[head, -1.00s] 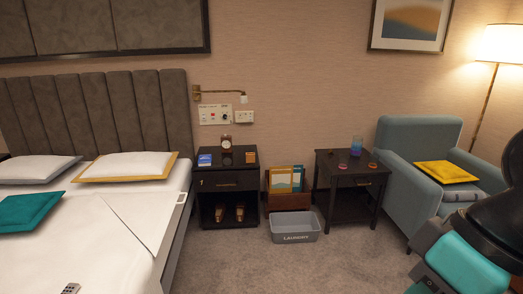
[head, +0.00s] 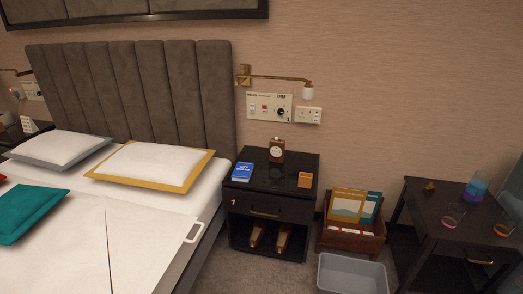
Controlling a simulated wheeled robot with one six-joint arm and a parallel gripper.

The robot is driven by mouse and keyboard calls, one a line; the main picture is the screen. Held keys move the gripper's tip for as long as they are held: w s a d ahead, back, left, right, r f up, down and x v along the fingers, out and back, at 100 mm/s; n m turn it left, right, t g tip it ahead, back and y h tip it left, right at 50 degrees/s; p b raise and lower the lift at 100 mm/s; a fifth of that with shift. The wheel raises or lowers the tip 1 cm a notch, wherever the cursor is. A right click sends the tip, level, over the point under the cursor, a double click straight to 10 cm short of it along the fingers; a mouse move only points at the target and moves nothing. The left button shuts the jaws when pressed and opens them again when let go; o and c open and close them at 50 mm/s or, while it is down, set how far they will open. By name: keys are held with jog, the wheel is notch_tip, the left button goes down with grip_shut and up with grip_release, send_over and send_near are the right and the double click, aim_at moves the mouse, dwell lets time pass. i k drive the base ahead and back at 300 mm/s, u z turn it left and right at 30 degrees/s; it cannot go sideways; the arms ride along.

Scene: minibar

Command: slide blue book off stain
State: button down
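The blue book (head: 243,172) lies flat on the left part of the dark nightstand's top (head: 281,187), beside the bed. White lettering shows on its cover. I cannot make out a stain; anything under the book is hidden. My gripper is not in view.
A small brown clock (head: 277,151) stands at the back of the nightstand and an orange-brown box (head: 305,180) sits at its right. The bed (head: 150,218) borders the left. A wooden rack (head: 350,238) with books, a grey bin (head: 352,274) and a dark side table (head: 432,207) stand right.

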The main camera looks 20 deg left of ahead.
aim_at(243, 172)
jog(key=i, duration=0.9)
jog(key=u, duration=1.85)
jog(key=i, duration=1.35)
jog(key=z, duration=0.4)
